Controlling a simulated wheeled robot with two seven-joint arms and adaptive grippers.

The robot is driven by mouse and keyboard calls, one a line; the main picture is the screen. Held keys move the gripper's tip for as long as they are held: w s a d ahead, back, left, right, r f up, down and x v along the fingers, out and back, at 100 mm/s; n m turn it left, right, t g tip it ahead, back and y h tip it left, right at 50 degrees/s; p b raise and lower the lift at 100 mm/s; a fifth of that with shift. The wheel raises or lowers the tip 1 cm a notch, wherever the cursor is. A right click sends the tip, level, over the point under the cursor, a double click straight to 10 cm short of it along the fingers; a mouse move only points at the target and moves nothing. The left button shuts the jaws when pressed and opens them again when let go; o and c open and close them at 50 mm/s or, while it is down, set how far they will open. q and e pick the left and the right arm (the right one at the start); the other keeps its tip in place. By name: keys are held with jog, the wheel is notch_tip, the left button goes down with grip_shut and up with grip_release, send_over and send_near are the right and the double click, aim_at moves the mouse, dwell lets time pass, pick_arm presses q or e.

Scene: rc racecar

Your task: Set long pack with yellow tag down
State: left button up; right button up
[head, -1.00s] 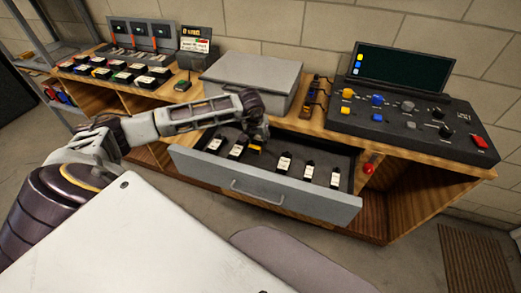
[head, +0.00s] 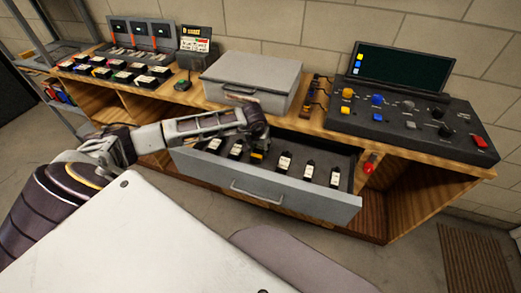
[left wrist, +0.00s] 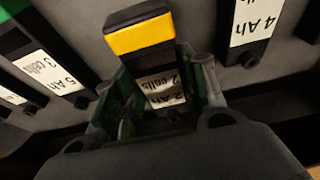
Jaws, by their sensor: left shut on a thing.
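The long pack with the yellow tag (left wrist: 140,36) is black with a white label. It sits between the fingers of my left gripper (left wrist: 163,92), which is shut on it. In the head view the pack's yellow tag (head: 258,156) shows just below my left gripper (head: 257,136), inside the open drawer (head: 275,199). I cannot tell whether the pack touches the drawer floor. My right gripper is not in view.
Other labelled black packs stand in the drawer: two to the left of the held pack, including one (head: 236,149), and several to the right, including one (head: 284,163). A grey case (head: 250,75) and a control console (head: 410,125) stand on the bench above.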

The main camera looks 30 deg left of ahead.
pick_arm(q)
jog(key=shift+f, duration=0.85)
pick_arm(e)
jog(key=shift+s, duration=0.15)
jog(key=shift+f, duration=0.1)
pick_arm(q)
jog(key=shift+f, duration=0.15)
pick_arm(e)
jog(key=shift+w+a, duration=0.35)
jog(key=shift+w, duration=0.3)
pick_arm(q)
jog(key=shift+s+f+b, duration=0.2)
jog(key=shift+f+b, duration=0.1)
jog(key=shift+b, duration=0.15)
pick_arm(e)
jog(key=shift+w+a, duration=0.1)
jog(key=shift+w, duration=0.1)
